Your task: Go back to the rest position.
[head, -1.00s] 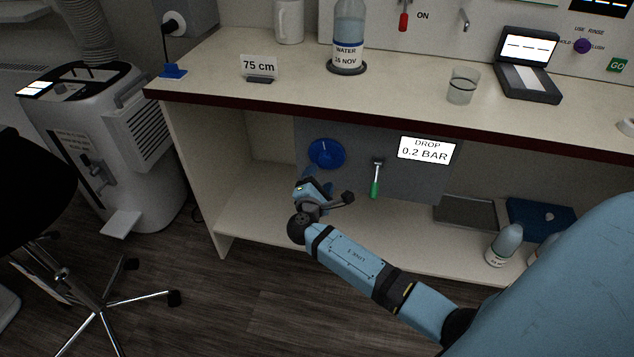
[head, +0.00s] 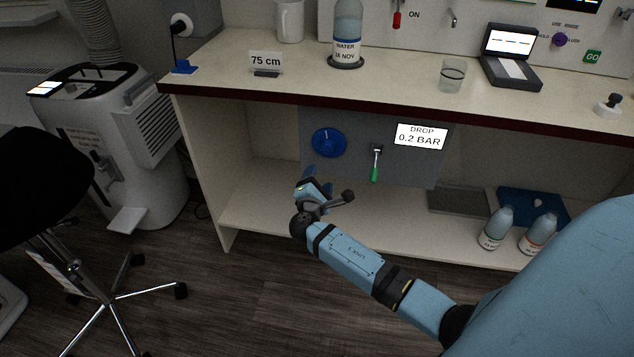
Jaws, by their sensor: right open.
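My right gripper (head: 318,184) is at the end of the blue arm that comes in from the lower right. It is in front of the open lower part of the counter, below the blue round knob (head: 328,142). Its fingers are seen from behind and at an angle, and nothing shows between them. It looks apart from the knob and from the green-handled lever (head: 375,165) to its right. My left gripper is not in the picture.
The counter top (head: 390,75) carries a water bottle (head: 347,30), a glass (head: 452,75) and a small black device (head: 512,60). Two bottles (head: 495,228) stand on the lower shelf (head: 270,215). A chair (head: 40,190) and a white machine (head: 130,150) stand at left.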

